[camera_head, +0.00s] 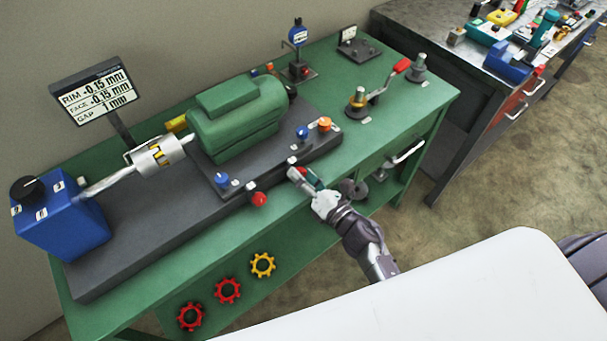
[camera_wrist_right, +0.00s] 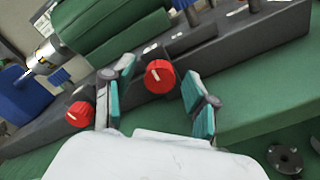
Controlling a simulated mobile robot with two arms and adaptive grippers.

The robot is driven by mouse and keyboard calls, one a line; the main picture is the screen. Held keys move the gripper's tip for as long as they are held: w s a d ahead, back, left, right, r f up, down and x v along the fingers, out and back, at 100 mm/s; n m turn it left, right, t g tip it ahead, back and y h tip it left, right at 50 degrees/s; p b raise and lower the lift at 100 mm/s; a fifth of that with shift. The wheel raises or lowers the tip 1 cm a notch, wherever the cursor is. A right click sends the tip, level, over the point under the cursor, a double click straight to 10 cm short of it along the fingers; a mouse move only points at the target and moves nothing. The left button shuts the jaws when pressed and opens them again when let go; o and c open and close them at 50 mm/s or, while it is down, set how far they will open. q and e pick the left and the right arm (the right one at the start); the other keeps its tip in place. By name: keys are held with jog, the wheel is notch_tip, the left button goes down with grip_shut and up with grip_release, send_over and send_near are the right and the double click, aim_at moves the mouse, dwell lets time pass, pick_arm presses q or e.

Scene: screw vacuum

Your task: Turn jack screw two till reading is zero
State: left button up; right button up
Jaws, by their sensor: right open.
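The display (camera_head: 92,96) reads RIM -0.15 mm, FACE -0.15 mm, GAP 1 mm. The green motor (camera_head: 238,118) sits on a dark base on the green bench. One red screw knob (camera_head: 259,199) is on the base's front side, left of my right gripper (camera_head: 305,179). In the right wrist view, my right gripper (camera_wrist_right: 158,95) is open, with a red knob (camera_wrist_right: 159,76) showing between its fingers, apart from them. Another red knob (camera_wrist_right: 79,114) is left of the left finger. I cannot read which knob is number two. My left gripper is out of view.
Blue knobs (camera_head: 222,180) and (camera_head: 302,131) and an orange knob (camera_head: 324,124) stand on the base. A red-handled crank (camera_head: 401,66) is at the bench's right. A blue box (camera_head: 60,215) stands at the left. Red and yellow star wheels (camera_head: 262,265) are below the bench's front edge.

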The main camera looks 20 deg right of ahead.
grip_shut()
jog(key=shift+m, duration=0.4)
jog(key=m+p, duration=0.1)
jog(key=m, duration=0.3)
jog(key=shift+m, duration=0.3)
jog(key=m+p, duration=0.1)
jog(key=m, duration=0.5)
jog(key=shift+m+p, duration=0.3)
jog(key=shift+p, duration=0.1)
jog(key=m+p, duration=0.1)
jog(key=m, duration=0.5)
jog(key=m+p, duration=0.1)
jog(key=m, duration=0.4)
jog(key=shift+s+f+m, duration=0.1)
jog(key=shift+m, duration=0.2)
